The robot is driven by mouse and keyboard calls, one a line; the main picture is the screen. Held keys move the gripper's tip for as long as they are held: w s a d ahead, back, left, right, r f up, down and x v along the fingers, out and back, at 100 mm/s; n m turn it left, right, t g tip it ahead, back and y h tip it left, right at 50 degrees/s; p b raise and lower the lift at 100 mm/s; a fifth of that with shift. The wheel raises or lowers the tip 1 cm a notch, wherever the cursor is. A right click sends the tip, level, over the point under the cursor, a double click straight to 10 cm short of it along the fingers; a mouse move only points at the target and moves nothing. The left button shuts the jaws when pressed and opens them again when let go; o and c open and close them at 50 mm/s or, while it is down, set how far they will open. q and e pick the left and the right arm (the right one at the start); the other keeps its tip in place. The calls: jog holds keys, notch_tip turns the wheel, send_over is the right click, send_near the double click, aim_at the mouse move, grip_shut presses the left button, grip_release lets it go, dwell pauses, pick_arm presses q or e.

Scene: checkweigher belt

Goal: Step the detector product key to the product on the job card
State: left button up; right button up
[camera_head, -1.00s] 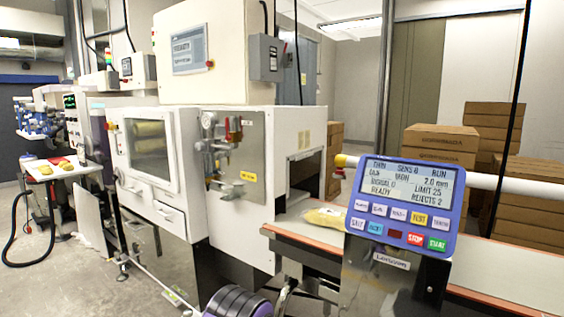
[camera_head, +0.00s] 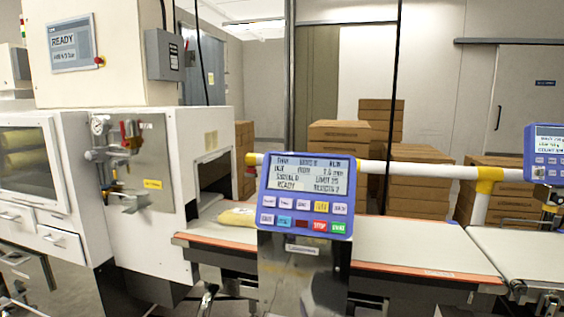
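The detector panel (camera_head: 307,195) is a blue-framed box on a metal post in front of the belt, near the middle of the head view. Its screen (camera_head: 309,175) shows several lines of small text, with READY at the lower left; the product name is too small to read surely. Two rows of keys sit below it, pale, yellow, blue, dark red, red and green; the labels are blurred, though STOP reads on the red one (camera_head: 319,226). No job card can be made out. Neither of my grippers is in view.
A yellowish bag (camera_head: 237,217) lies on the belt (camera_head: 420,246) by the white machine's outlet (camera_head: 213,180). A white rail with yellow joints (camera_head: 420,170) runs behind the panel. A second blue panel (camera_head: 545,155) is at the right edge. Stacked cartons (camera_head: 415,190) stand behind.

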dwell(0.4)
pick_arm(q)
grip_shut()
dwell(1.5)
